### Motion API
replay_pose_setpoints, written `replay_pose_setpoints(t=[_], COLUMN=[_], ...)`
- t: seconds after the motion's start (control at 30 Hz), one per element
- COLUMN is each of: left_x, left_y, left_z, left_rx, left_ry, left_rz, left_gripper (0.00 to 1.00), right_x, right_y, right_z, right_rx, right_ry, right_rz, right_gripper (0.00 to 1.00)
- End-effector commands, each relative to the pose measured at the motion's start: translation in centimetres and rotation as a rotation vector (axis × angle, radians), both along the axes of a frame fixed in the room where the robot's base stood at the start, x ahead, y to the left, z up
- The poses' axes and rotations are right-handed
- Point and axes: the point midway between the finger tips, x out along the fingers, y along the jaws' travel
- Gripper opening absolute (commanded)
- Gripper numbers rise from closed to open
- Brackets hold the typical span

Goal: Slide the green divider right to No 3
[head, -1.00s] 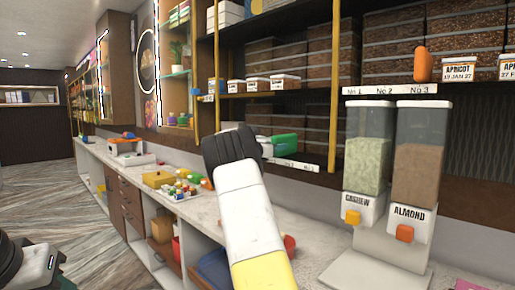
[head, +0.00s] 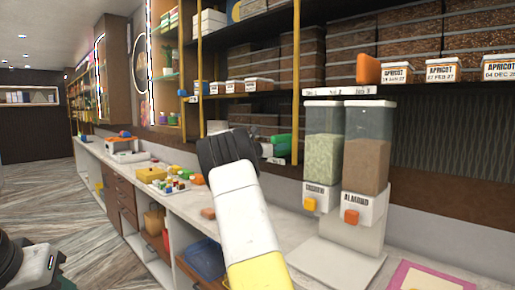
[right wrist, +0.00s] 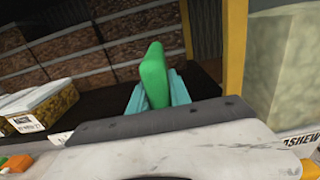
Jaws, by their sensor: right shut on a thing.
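The green divider (head: 284,139) stands on the lower shelf, just left of a yellow post in the head view. It is partly hidden behind my right gripper. In the right wrist view the green divider (right wrist: 155,72) rises upright between the two teal fingers of my right gripper (right wrist: 152,93), which is shut on it. In the head view the dark wrist of my right arm covers the fingers and most of the lower shelf's label strip, so the number beside the divider cannot be read. Part of my left arm shows at lower left, without its fingers.
Yellow posts (head: 296,60) hold the shelves. An orange divider (head: 368,69) stands on the upper shelf above its label strip (head: 350,91). The cashew dispenser (head: 323,150) and almond dispenser (head: 366,155) stand to the right on the counter. A white-lidded box (right wrist: 42,103) sits left of the fingers.

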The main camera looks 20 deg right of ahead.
Motion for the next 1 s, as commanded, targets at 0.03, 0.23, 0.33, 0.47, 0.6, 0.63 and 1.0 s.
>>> replay_pose_setpoints(t=[0.03, 0.23, 0.33, 0.47, 0.6, 0.63, 1.0], left_x=[0.0, 0.0, 0.0, 0.0, 0.0, 0.0, 0.0], left_y=[0.0, 0.0, 0.0, 0.0, 0.0, 0.0, 0.0], left_z=[0.0, 0.0, 0.0, 0.0, 0.0, 0.0, 0.0], left_rx=[0.0, 0.0, 0.0, 0.0, 0.0, 0.0, 0.0], left_ry=[0.0, 0.0, 0.0, 0.0, 0.0, 0.0, 0.0], left_rz=[0.0, 0.0, 0.0, 0.0, 0.0, 0.0, 0.0], left_gripper=[0.36, 0.36, 0.36, 0.36, 0.36, 0.36, 0.36], right_x=[-0.3, -0.2, -0.2, -0.2, -0.5, -0.7, -2.9], right_y=[-0.2, -0.2, -0.2, -0.1, 0.9, 1.3, 6.5], right_z=[-0.2, -0.1, -0.1, -0.1, -0.1, -0.1, -0.1], right_rx=[0.001, 0.001, 0.001, 0.0, 0.002, 0.002, 0.001], right_ry=[0.003, 0.003, 0.003, 0.002, 0.001, 0.002, 0.002], right_rz=[-0.008, -0.007, -0.006, -0.005, -0.003, -0.003, -0.005], right_gripper=[0.0, 0.45, 0.45, 0.45, 0.45, 0.45, 0.45])
